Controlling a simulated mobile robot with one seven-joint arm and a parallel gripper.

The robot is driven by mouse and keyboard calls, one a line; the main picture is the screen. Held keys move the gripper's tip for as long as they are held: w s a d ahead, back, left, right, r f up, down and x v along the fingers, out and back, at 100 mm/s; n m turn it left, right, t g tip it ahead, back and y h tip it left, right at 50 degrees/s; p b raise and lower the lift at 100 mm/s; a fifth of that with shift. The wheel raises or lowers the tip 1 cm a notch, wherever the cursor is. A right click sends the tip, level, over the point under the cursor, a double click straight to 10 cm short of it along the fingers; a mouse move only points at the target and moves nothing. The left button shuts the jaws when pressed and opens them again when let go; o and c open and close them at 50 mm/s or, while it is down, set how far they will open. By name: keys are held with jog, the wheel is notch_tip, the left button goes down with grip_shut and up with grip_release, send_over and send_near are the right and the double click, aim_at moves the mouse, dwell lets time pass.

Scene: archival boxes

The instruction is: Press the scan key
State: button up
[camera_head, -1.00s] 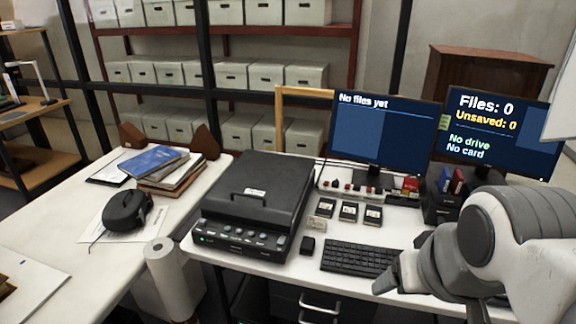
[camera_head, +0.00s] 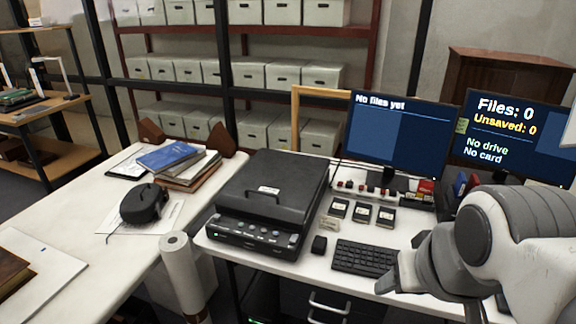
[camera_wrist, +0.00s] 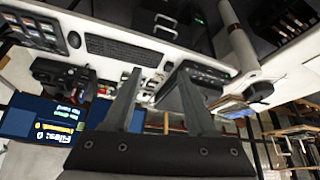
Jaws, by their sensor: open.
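The black flatbed scanner (camera_head: 272,190) sits on the white desk with its lid down. A row of small keys (camera_head: 262,238) runs along its front panel, with a green light at the left end. The key labels are too small to read, so I cannot tell which one is the scan key. My gripper (camera_wrist: 157,85) is open and empty in the wrist view, its two dark fingers apart. In the head view my arm is at the lower right, over the keyboard's right end, well to the right of the scanner and not touching it.
The keyboard (camera_head: 366,258) and a mouse (camera_head: 319,244) lie right of the scanner. Several small cards (camera_head: 361,214) lie behind them. Two monitors stand at the back; the left one (camera_head: 398,135) reads "No files yet". A paper roll (camera_head: 180,270) stands front left of the scanner.

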grip_shut()
dwell(1.4)
